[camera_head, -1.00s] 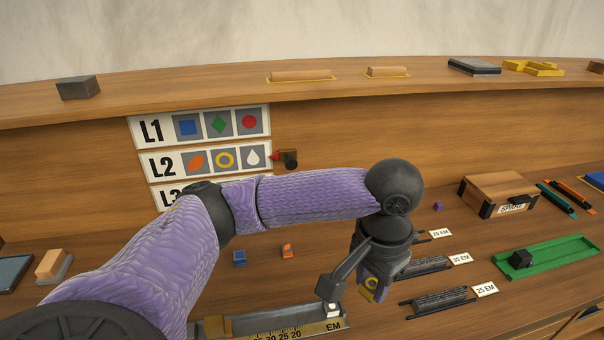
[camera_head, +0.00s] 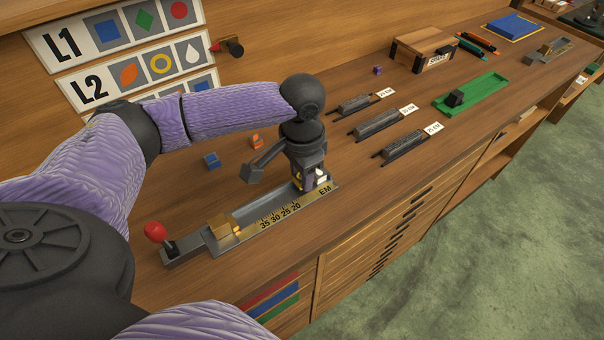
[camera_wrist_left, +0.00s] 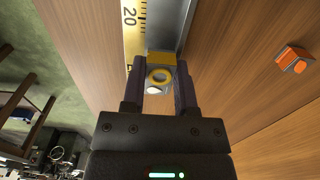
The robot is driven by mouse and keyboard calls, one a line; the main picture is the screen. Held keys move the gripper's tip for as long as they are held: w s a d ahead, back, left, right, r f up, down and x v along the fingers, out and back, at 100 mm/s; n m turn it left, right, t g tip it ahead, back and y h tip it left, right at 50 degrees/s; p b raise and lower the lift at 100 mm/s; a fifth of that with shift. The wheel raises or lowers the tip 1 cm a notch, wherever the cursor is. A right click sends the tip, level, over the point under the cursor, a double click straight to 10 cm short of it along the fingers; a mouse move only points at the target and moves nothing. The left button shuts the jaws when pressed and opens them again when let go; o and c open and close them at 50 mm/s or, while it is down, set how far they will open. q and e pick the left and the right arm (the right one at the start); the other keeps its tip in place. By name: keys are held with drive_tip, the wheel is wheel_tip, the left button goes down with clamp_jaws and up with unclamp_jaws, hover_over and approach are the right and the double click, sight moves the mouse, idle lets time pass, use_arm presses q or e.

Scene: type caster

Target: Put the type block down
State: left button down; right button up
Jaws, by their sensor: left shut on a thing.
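My left gripper (camera_head: 308,184) points down at the right end of the metal composing stick (camera_head: 262,226), near its EM mark. It is shut on a type block (camera_wrist_left: 160,59) with a yellow top edge and a yellow ring on its grey face, seen between the fingers (camera_wrist_left: 160,68) in the left wrist view. A white mark (camera_wrist_left: 153,90) shows beside the ring. A white-faced piece (camera_head: 321,176) shows next to the fingers in the head view. The fingers hide the block's underside, so I cannot tell whether it touches the stick. My right gripper is not in view.
A blue block (camera_head: 211,160) and an orange block (camera_head: 257,141) lie behind the stick. Dark spacing racks (camera_head: 378,124), a green tray (camera_head: 470,95) and a wooden box (camera_head: 421,49) are farther right. Open bench lies between.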

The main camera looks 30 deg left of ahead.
use_arm(q)
drive_tip(key=shift+s+f+p, duration=0.15)
drive_tip(key=shift+f+p, duration=0.15)
drive_tip(key=shift+f, duration=0.25)
drive_tip(key=c, duration=0.6)
unclamp_jaws()
drive_tip(key=shift+o, duration=1.1)
drive_tip(key=shift+s+d+f, duration=0.1)
drive_tip(key=shift+d, duration=0.05)
wheel_tip(320, 180, up, 14)
drive_tip(key=p, duration=0.4)
drive_tip(key=shift+w+f, duration=0.25)
